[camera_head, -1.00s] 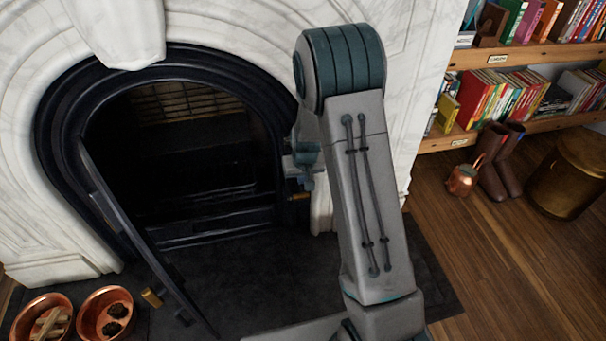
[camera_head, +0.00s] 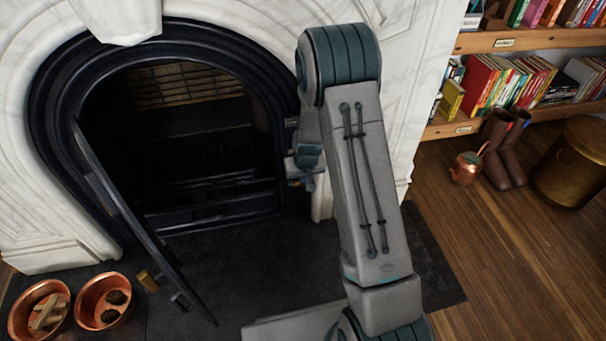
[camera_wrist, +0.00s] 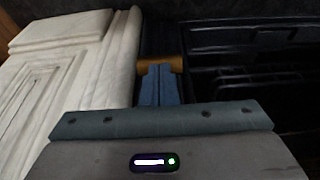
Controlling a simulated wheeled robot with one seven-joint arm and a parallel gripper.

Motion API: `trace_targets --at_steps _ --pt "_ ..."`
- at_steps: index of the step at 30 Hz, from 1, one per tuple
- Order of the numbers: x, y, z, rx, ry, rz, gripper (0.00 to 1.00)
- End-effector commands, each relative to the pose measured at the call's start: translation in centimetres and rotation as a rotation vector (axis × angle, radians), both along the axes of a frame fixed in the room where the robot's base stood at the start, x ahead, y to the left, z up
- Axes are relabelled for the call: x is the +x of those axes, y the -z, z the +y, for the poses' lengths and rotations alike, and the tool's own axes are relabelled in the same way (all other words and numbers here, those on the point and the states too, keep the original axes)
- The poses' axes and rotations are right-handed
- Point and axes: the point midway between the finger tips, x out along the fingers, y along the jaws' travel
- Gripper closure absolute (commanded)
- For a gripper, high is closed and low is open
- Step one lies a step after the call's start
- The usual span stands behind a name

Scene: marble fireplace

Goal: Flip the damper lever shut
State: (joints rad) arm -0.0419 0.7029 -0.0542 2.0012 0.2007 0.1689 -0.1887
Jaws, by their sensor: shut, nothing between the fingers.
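The damper lever, with a brass-coloured grip (camera_wrist: 176,65), shows in the wrist view at the right edge of the fireplace opening, beside the white marble. My gripper (camera_wrist: 158,72) is shut and empty, its two blue-grey fingers together. Its tips overlap the middle of the brass grip, which shows on both sides of them. I cannot tell whether they touch it. In the head view my gripper (camera_head: 308,183) is low at the right side of the black arch, and the lever is mostly hidden there.
The black fireplace door (camera_head: 135,215) stands open at left, with a brass handle (camera_head: 148,281). Copper bowls (camera_head: 103,301) sit on the dark hearth (camera_head: 255,265). A bookshelf (camera_head: 520,40), boots (camera_head: 508,150) and a brass bin (camera_head: 570,165) are at right.

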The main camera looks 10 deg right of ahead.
Motion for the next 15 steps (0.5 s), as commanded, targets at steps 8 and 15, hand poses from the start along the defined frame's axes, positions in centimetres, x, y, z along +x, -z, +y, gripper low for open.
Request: trace_targets --at_steps 8,15 --pt "-0.1 2.7 0.0 0.0 0.001 0.003 1.0" --pt "-0.1 2.6 0.0 0.0 0.001 0.003 1.0"
